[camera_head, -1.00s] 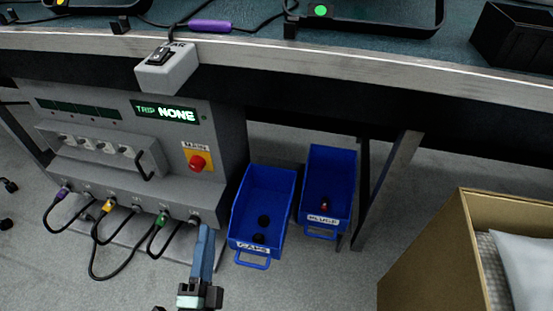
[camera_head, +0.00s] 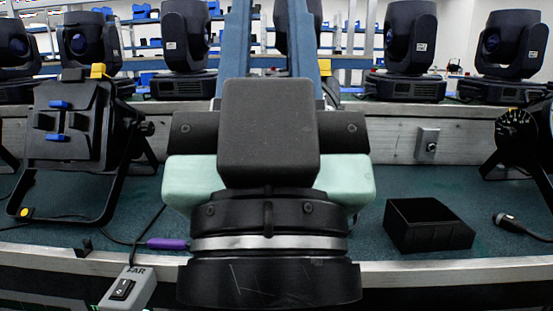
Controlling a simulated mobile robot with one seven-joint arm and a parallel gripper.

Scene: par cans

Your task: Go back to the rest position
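My gripper (camera_head: 271,40) is large in the middle of the head view, seen from behind. Its black and pale green body is close to the camera, above the bench. Its two blue fingers stand apart and point up and away, with background showing between them. The gap holds nothing that I can see. The black block of the gripper body hides the finger bases, and the top edge may cut off the tips.
A teal-topped bench (camera_head: 430,190) spans the view. A black lamp (camera_head: 75,130) stands at left, another (camera_head: 530,140) at far right. An open black bin (camera_head: 428,226) and a grey switch box (camera_head: 127,288) are nearer. Several moving-head lights (camera_head: 405,50) line the back.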

